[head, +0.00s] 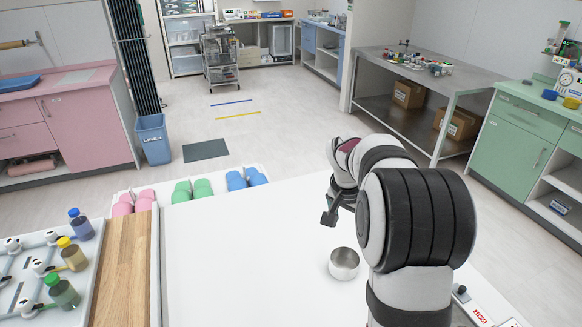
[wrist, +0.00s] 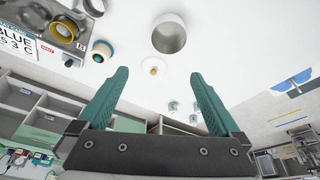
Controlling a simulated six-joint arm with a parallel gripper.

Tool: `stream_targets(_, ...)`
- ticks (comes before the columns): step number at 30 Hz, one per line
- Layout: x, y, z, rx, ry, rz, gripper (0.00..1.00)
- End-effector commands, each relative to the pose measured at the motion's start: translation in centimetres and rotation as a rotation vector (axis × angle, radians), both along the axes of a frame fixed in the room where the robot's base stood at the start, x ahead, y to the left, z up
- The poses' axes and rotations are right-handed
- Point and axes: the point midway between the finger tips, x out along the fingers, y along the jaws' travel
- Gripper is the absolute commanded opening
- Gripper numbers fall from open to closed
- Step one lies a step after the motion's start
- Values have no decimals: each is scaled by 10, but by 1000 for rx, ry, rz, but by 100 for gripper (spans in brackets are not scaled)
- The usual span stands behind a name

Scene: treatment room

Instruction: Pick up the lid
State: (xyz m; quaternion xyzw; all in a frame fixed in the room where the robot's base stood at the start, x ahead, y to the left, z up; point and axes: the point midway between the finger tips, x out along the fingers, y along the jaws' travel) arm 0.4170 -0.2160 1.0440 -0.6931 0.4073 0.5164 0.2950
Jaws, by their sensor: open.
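A small pale round piece with an orange-brown knob, which looks like the lid (wrist: 153,67), lies on the white tabletop in the wrist view. It appears between the fingertips in the picture, apart from them. An open metal cup (wrist: 169,36) stands close to it; the cup also shows in the head view (head: 343,264). My gripper (wrist: 159,74) is open and empty, with its two green fingers wide apart. In the head view my gripper (head: 330,212) is above the table, and the lid is not visible there.
Ring-shaped rolls (wrist: 102,50) and a grey device (wrist: 62,32) stand near the lid. Two small pale items (wrist: 172,106) lie farther off.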

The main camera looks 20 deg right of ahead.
Motion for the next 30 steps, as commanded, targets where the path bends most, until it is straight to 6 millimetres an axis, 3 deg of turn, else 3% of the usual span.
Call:
stream_targets(1, 15, -31, -18, -26, -11, -47, 100)
stream_targets(3, 29, -62, -34, -58, -34, -92, 100)
stream_targets(6, 37, -84, -48, -80, -50, -122, 100)
stream_targets(16, 50, -115, -127, -81, -51, -125, 100)
stream_targets(30, 65, -140, -190, -80, -53, -122, 100)
